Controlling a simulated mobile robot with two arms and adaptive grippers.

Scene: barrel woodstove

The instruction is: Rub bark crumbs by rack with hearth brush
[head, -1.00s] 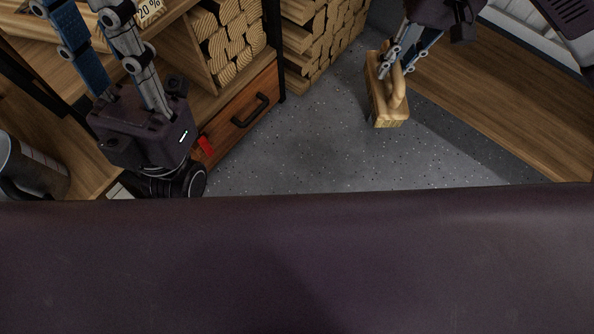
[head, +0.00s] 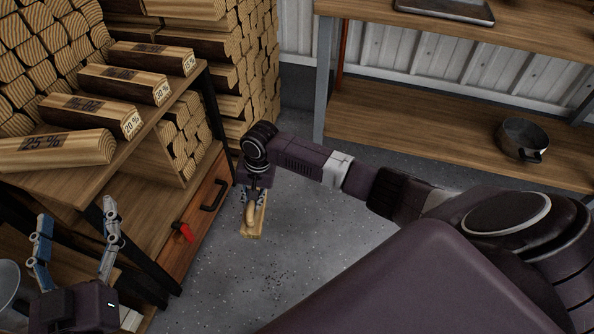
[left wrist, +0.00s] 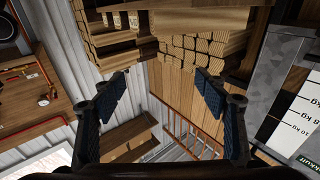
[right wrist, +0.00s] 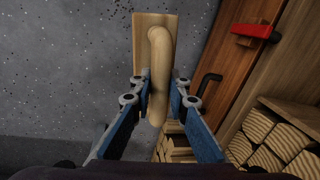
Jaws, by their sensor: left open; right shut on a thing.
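The hearth brush (head: 262,217) has a pale wooden block and a rounded handle. My right gripper (head: 254,196) is shut on the handle, as the right wrist view also shows at the gripper (right wrist: 160,82) and brush (right wrist: 141,35). The brush is low over the grey floor beside the rack; I cannot tell whether it touches. Dark specks that look like bark crumbs (head: 274,284) lie on the floor nearer me than the brush. The wooden rack (head: 150,205) with firewood stands at the left. My left gripper (head: 76,218) is open and empty in front of the rack.
The rack's drawer (head: 205,205) has a black handle, with a red object (head: 183,232) at its near end. Labelled split logs (head: 120,85) lie on its top. A wooden shelf unit (head: 420,130) holding a dark pot (head: 523,139) stands at the back right. Floor between is free.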

